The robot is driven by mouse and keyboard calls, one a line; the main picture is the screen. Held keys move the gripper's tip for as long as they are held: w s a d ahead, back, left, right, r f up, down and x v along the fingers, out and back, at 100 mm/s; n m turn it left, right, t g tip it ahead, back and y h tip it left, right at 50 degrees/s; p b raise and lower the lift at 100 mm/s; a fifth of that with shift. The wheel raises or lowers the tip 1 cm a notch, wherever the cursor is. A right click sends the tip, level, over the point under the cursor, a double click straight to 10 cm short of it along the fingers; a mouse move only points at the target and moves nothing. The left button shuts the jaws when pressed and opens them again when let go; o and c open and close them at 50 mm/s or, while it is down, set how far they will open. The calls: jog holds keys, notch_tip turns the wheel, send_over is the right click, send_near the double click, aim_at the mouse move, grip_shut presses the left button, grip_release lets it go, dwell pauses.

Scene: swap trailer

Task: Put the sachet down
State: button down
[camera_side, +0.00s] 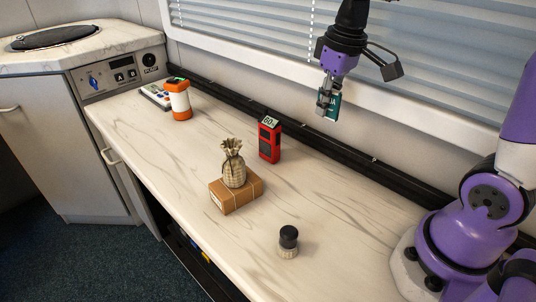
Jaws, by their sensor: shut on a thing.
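A small teal sachet (334,108) hangs in the air, partly hidden by the finger in front of it. My gripper (325,103) is shut on it and points down, well above the rear of the marbled counter (350,225). The sachet touches nothing below it. Lettering shows on its face but is too small to read fully.
A red meter (270,140) stands near the counter's back. A tied pouch (233,167) sits on a brown box (237,192) at the centre. A black-capped jar (288,243) stands in front. An orange-and-white lantern (180,101) stands at the left. The counter's right rear is clear.

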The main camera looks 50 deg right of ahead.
jog(key=w+a+f, duration=0.1)
jog(key=w+a, duration=0.5)
jog(key=a, duration=0.4)
jog(key=w+a+f, duration=0.1)
jog(key=w+a, duration=0.5)
jog(key=a, duration=0.4)
send_over(222, 157)
jog(key=f, duration=0.9)
jog(key=shift+s+a+f, duration=0.2)
jog(key=shift+s+f, duration=0.15)
jog(key=shift+s, duration=0.05)
jog(key=shift+w+d+f, duration=0.1)
jog(key=shift+w+d, duration=0.05)
jog(key=shift+d, duration=0.05)
jog(key=shift+f, duration=2)
jog(key=shift+f, duration=0.15)
